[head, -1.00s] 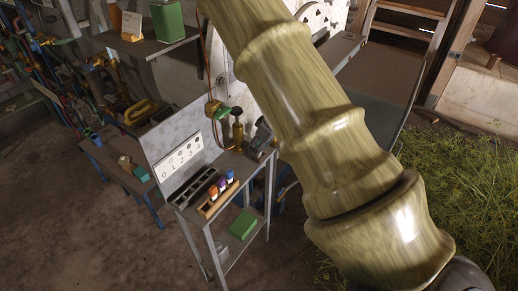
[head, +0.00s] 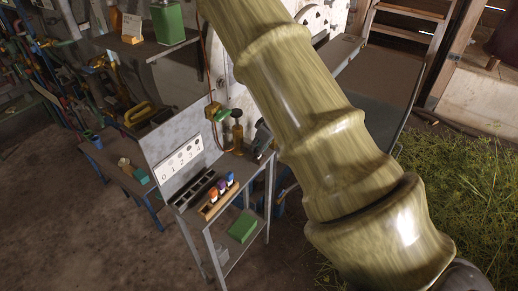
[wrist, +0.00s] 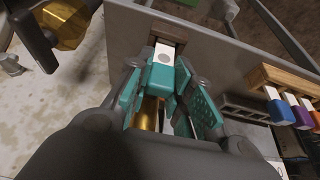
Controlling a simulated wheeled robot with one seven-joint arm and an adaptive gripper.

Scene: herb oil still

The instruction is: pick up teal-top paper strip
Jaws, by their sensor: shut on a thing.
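The teal-top paper strip (wrist: 163,55) shows in the wrist view, white with a grey dot and a teal end toward the camera. My gripper (wrist: 161,82) has its teal-padded fingers closed on either side of the strip's teal end. The strip's far white end lies at a brown piece on the edge of a grey surface; I cannot tell whether it touches. In the head view my gripper and this strip cannot be made out.
A wooden rack (wrist: 285,80) with orange, purple and blue-topped pieces stands at the right in the wrist view. Beside it is a grey slotted block (wrist: 245,107). In the head view the small bench holds a numbered chart (head: 182,160); a green box (head: 243,227) lies below.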

